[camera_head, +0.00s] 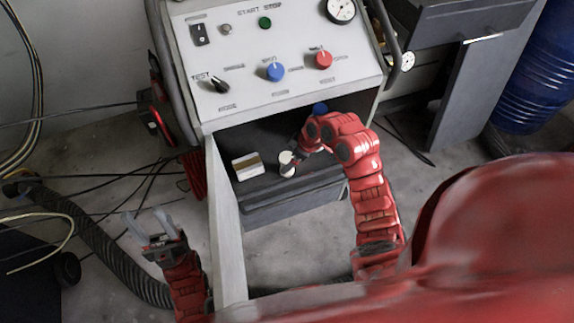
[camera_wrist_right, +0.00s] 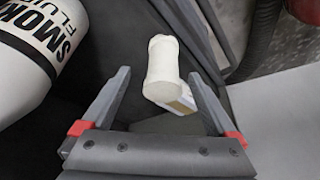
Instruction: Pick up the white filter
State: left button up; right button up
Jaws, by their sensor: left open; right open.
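The white filter (camera_wrist_right: 162,65) is a short pale cylinder. It stands in the cart's dark open compartment (camera_head: 262,138), and it also shows in the head view (camera_head: 287,164). My right gripper (camera_wrist_right: 158,76) is open, with one finger to each side of the filter in the wrist view. I cannot tell whether the fingers touch it. In the head view the right gripper (camera_head: 294,158) is small and partly hidden by its wrist. My left gripper (camera_head: 146,214) is open and empty, left of the cart over the floor.
A white box with a brown band (camera_head: 248,166) lies just left of the filter. A white smoke fluid bottle (camera_wrist_right: 28,55) is close on the left in the wrist view. The control panel (camera_head: 270,60) overhangs the compartment. Cables and a black hose (camera_head: 85,235) lie at left.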

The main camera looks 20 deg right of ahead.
jog(key=x, duration=0.3)
jog(key=b+x, duration=0.1)
jog(key=x, duration=0.1)
jog(key=shift+s+f, duration=0.15)
jog(key=shift+s, duration=0.15)
jog(key=c, duration=1.5)
jog(key=shift+o, duration=0.2)
